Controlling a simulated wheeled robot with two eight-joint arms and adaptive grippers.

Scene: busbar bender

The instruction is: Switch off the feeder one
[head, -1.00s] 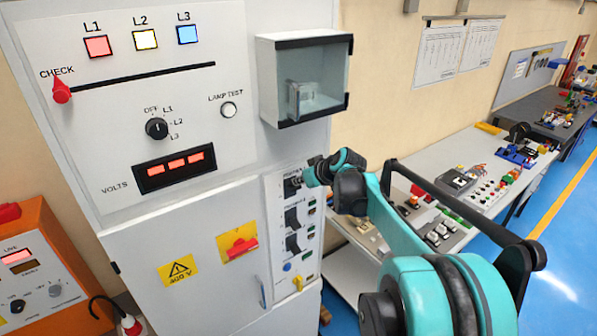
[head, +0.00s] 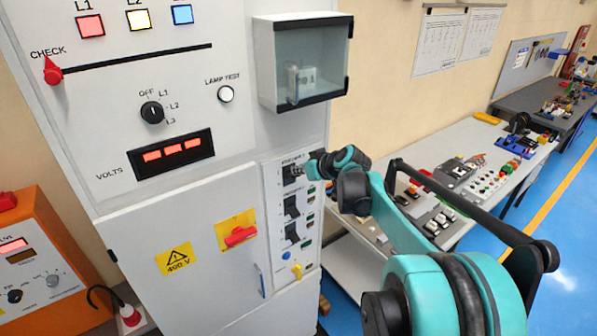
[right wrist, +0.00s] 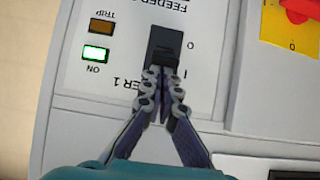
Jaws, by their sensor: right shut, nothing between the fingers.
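The feeder one switch (head: 290,178) is the top black switch in the right-hand strip of the cabinet front. In the right wrist view the switch (right wrist: 165,42) shows upside down, with O and I marks beside it. Its green ON lamp (right wrist: 95,54) is lit; the amber TRIP lamp (right wrist: 101,27) looks dim. My right gripper (head: 298,170) is shut and empty, its fingertips at the I end of the switch. In the right wrist view the fingers (right wrist: 164,78) overlap that end and part of the label; I cannot tell whether they touch.
Two more black switches (head: 291,206) sit below, with a yellow knob (head: 296,271) under them. A clear-fronted box (head: 307,62) juts out above the strip. A red handle on a yellow plate (head: 238,234) is to the left. A cluttered bench (head: 455,180) stands to the right.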

